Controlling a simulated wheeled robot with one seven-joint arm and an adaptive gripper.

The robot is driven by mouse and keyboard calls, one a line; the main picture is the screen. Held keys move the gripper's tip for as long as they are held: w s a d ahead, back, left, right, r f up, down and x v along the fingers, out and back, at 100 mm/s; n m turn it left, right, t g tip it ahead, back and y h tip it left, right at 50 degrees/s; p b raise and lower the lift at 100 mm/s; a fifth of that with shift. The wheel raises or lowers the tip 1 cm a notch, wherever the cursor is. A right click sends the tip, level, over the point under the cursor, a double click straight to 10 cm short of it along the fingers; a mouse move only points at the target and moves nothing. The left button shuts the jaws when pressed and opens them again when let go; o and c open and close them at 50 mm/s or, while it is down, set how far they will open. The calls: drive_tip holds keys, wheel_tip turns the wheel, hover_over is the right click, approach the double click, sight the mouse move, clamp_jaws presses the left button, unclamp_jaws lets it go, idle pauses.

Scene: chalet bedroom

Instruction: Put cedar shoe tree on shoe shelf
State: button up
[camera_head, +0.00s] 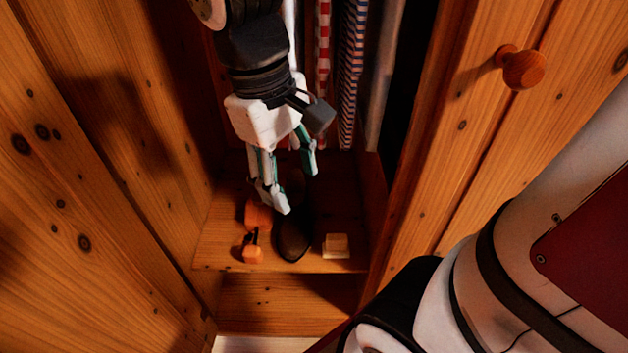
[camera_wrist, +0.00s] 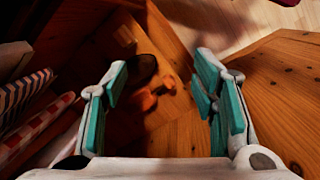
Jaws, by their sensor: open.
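The cedar shoe tree (camera_head: 257,215) is orange-brown, with a larger front part and a small end block joined by a dark piece. It lies on the shoe shelf (camera_head: 220,255) inside the wardrobe, left of a dark shoe (camera_head: 292,238). My gripper (camera_head: 291,186) is open and empty, pointing down above the shelf near the shoe and shoe tree. In the wrist view the shoe tree (camera_wrist: 149,99) shows between the open fingers (camera_wrist: 160,92), beyond them, partly in shadow. I cannot tell the exact height of the fingers above it.
A pale wooden block (camera_head: 336,246) sits right of the shoe. Striped clothes (camera_head: 352,70) hang behind my gripper. Wooden panels (camera_head: 90,180) close in on the left, and a door with a round knob (camera_head: 522,68) stands on the right. The shelf's front left is bare.

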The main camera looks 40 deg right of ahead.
drive_tip(key=s+r+m+t+y, duration=0.1)
drive_tip(key=s+m, duration=0.2)
drive_tip(key=s, duration=1.1)
drive_tip(key=shift+s+r, duration=0.25)
drive_tip(key=shift+r, duration=0.15)
drive_tip(key=shift+a, duration=0.1)
wheel_tip(320, 180, up, 32)
drive_tip(key=t+p, duration=0.4)
drive_tip(key=p, duration=2.5)
drive_tip(key=shift+d+f+p, duration=0.2)
drive_tip(key=shift+d+p, duration=0.1)
drive_tip(key=shift+p, duration=0.1)
drive_tip(key=shift+w, duration=0.1)
